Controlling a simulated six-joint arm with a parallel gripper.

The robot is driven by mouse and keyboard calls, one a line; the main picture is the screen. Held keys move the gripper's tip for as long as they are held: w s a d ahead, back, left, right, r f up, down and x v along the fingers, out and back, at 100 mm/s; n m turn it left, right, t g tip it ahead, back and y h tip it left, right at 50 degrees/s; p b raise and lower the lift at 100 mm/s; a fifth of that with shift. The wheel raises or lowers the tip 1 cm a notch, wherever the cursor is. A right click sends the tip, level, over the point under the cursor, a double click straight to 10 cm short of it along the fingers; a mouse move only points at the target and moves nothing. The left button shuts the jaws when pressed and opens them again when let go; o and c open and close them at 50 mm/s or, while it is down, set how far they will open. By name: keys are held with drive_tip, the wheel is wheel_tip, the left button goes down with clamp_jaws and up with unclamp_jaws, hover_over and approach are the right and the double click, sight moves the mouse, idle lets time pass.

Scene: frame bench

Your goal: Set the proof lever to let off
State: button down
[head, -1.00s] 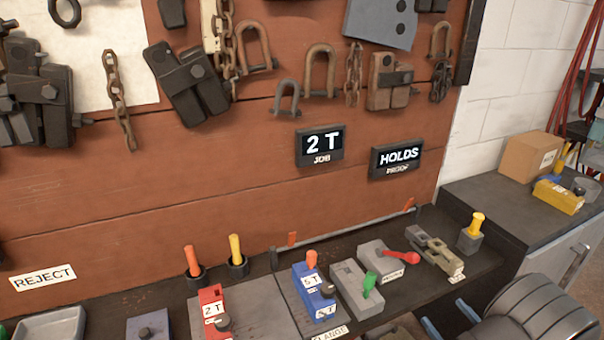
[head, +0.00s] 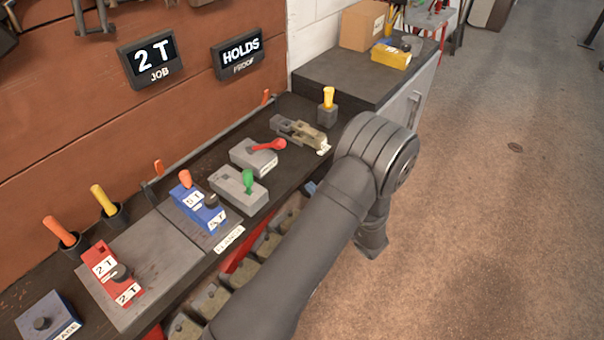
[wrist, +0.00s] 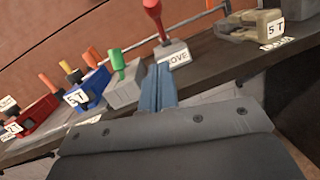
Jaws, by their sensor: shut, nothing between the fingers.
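The red-knobbed lever (head: 268,145) stands on a grey box with a white label on the bench. In the wrist view the red lever (wrist: 154,20) rises from its box, whose label reads "OVE" with its start hidden. The proof sign (head: 238,57) on the wall reads "HOLDS". My gripper's blue fingers (wrist: 158,88) are shut and empty, pointing toward the bench front just below the lever's box and apart from it. In the head view only a small blue part of my gripper shows beside my arm, at the bench front.
A green-handled lever (head: 248,182) on a grey box stands left of the red one. A chain piece (head: 300,132) and a yellow-topped block (head: 328,105) stand right of it. A blue block (head: 200,205) and red block (head: 115,275) sit further left. Open floor lies right.

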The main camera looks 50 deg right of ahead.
sight(278, 142)
drive_tip(key=r+x, duration=0.2)
drive_tip(key=x, duration=1)
drive_tip(key=shift+s+d+r, duration=0.2)
drive_tip(key=shift+s+r, duration=0.1)
drive_tip(key=shift+r, duration=0.1)
drive_tip(key=w+r+g, duration=0.1)
drive_tip(key=r, duration=0.1)
drive_tip(key=w+r+g, duration=0.1)
drive_tip(key=r+g, duration=0.1)
drive_tip(key=w+r+g, duration=0.1)
drive_tip(key=r, duration=0.1)
drive_tip(key=shift+w+r+n+y, duration=0.2)
drive_tip(key=shift+w+n+y, duration=0.1)
drive_tip(key=shift+w, duration=0.05)
drive_tip(key=w+r+g, duration=0.4)
drive_tip(key=w, duration=0.4)
drive_tip(key=shift+w+r, duration=0.4)
